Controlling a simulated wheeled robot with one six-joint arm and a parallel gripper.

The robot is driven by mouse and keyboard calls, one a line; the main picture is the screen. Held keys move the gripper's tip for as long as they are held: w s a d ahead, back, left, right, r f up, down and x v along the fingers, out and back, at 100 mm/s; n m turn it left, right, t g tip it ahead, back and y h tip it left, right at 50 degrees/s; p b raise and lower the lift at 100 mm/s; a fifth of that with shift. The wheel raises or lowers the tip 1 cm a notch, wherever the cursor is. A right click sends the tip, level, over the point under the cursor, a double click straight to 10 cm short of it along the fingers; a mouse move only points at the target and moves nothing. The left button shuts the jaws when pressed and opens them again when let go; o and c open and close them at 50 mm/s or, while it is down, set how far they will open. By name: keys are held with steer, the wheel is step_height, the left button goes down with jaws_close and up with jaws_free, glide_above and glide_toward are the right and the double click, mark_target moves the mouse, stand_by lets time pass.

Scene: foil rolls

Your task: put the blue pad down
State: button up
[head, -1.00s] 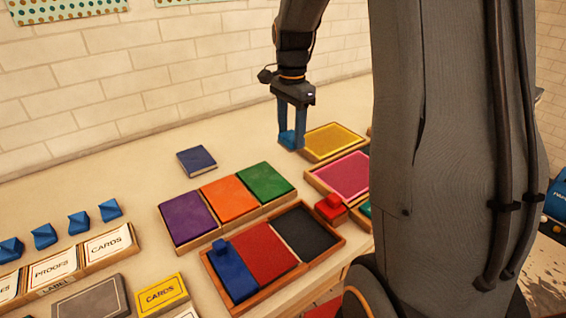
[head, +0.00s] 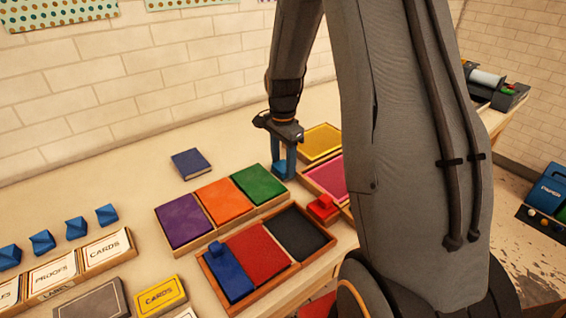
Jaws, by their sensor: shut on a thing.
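My gripper (head: 284,165) points down behind the right end of the pad row. It is shut on a small blue piece, the blue pad (head: 279,173), mostly hidden by the fingers. The held pad is close beside the far right corner of the green pad (head: 260,184). I cannot tell whether it touches the table. A separate blue slab with a small blue block on it (head: 228,272) lies in the left compartment of the front wooden tray (head: 283,283), beside a red pad (head: 260,252) and a black pad (head: 298,230).
Purple (head: 183,220) and orange (head: 222,202) pads sit left of the green one. Yellow (head: 320,140) and pink (head: 325,175) trays lie to the right, partly behind my arm. A red block (head: 322,208) stands near them. A dark blue book (head: 191,163) lies behind; table around it is clear.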

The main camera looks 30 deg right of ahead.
mark_target(283, 166)
steer(key=shift+f, duration=0.15)
steer(key=o, duration=1.1)
step_height(283, 166, up, 12)
steer(key=b, duration=0.3)
steer(key=s+a+f+n, duration=0.1)
steer(key=s+a+n, duration=0.1)
steer(key=s+a+f+n, duration=0.1)
steer(key=s+a+n, duration=0.1)
steer(key=s+n, duration=0.1)
steer(key=s+a+f+n, duration=0.2)
steer(key=s+a+n, duration=0.1)
steer(key=shift+s+f, duration=0.1)
steer(key=shift+s, duration=0.15)
steer(key=s+a+f+n, duration=0.1)
steer(key=s+n, duration=0.1)
steer(key=s, duration=0.1)
steer(key=s+a+f+n, duration=0.1)
steer(key=s+n, duration=0.2)
steer(key=s+a+f+n+t, duration=0.1)
steer(key=s+a+f+n, duration=0.1)
steer(key=s, duration=0.1)
steer(key=shift+s+a+n, duration=0.1)
steer(key=shift+s+n, duration=0.1)
steer(key=shift+n, duration=0.2)
